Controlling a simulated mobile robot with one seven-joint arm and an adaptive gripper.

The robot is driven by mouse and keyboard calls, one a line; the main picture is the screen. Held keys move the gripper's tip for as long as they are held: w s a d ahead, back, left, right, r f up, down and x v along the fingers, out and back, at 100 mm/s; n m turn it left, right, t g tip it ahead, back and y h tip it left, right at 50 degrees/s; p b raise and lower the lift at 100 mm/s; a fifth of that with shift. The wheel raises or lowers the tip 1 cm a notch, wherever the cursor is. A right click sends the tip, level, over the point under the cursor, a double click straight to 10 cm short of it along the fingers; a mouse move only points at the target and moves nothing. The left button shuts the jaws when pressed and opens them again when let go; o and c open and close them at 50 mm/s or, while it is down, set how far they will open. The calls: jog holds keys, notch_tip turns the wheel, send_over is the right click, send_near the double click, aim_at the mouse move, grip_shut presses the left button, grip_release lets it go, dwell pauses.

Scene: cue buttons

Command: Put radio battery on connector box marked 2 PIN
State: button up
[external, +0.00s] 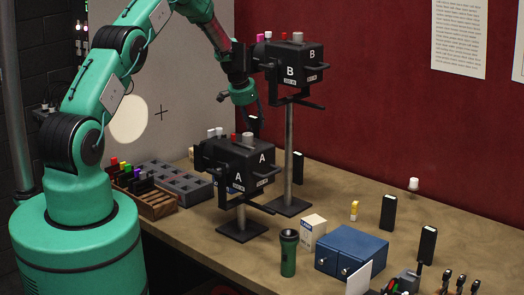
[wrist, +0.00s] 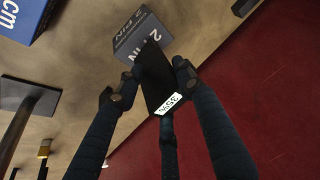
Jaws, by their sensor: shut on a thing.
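A black radio battery (wrist: 155,80) with a white label is between the fingers of my gripper (wrist: 156,88) in the wrist view. My gripper is shut on it. Behind the battery is the grey connector box (wrist: 133,33) marked 2 PIN, on the tan table. The battery overlaps part of the box's face in this view; I cannot tell whether they touch. In the external view my gripper (external: 252,112) points down behind the black camera marked A (external: 240,160), with the battery (external: 254,123) partly showing. The connector box is not visible there.
Camera B (external: 290,60) stands on a tall post close to my wrist. Several black battery-like blocks (external: 388,212) stand on the table. A blue case (external: 350,250), a green flashlight (external: 289,253) and a grey tray (external: 180,182) are nearer the front. The red wall (wrist: 270,80) lies behind.

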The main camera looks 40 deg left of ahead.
jog(key=shift+f, duration=0.9)
jog(key=shift+f, duration=0.2)
jog(key=o, duration=1.2)
jog(key=shift+o, duration=0.2)
jog(key=shift+r, duration=0.15)
jog(key=shift+r, duration=0.15)
jog(key=b+v, duration=0.1)
jog(key=v, duration=1)
jog(key=shift+s+r, duration=0.2)
jog(key=shift+r, duration=0.1)
jog(key=shift+r, duration=0.1)
